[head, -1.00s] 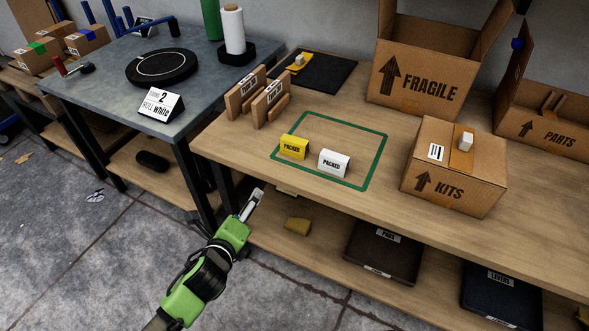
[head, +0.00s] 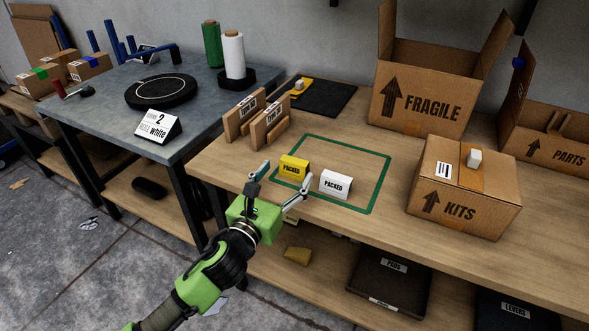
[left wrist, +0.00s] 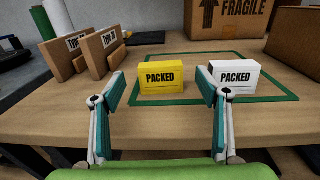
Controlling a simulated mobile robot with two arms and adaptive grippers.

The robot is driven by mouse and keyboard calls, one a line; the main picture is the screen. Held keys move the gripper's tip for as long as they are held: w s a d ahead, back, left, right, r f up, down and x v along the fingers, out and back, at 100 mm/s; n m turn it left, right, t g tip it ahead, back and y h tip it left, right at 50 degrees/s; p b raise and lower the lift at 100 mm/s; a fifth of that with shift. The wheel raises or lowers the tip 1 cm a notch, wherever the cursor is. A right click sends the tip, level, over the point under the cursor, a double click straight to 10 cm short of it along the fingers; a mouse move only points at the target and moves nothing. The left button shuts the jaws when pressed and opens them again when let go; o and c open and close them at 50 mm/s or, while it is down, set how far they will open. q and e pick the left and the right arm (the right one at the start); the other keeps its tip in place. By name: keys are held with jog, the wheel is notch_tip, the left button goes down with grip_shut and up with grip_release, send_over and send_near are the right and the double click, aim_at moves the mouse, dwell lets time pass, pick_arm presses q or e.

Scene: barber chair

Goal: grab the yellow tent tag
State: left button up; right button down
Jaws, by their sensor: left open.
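The yellow tent tag (head: 294,167), marked PACKED, stands upright on the wooden bench at the left side of a green taped outline. It also shows in the left wrist view (left wrist: 161,77), ahead of my fingers and between them. A white PACKED tent tag (head: 335,184) stands just to its right; in the left wrist view the white tag (left wrist: 234,79) is behind and beside my right-hand finger. My left gripper (head: 277,187) is open and empty at the bench's front edge, its fingers spread towards the yellow tag. It also shows in the left wrist view (left wrist: 163,95). My right gripper is out of view.
Wooden stands (head: 256,118) stand left of the outline. A KITS box (head: 462,188) is at right, with a FRAGILE box (head: 420,90) behind. The green outline (head: 378,185) is clear behind the tags. A lower shelf holds dark bins (head: 390,284).

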aim_at(292, 165)
pick_arm(q)
jog(key=shift+x, duration=1.1)
jog(key=b+x, duration=0.1)
jog(key=x, duration=0.3)
jog(key=shift+w+d, duration=0.15)
jog(key=shift+w, duration=0.05)
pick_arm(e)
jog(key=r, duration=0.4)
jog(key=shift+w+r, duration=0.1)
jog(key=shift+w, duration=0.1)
pick_arm(q)
jog(key=c, duration=0.9)
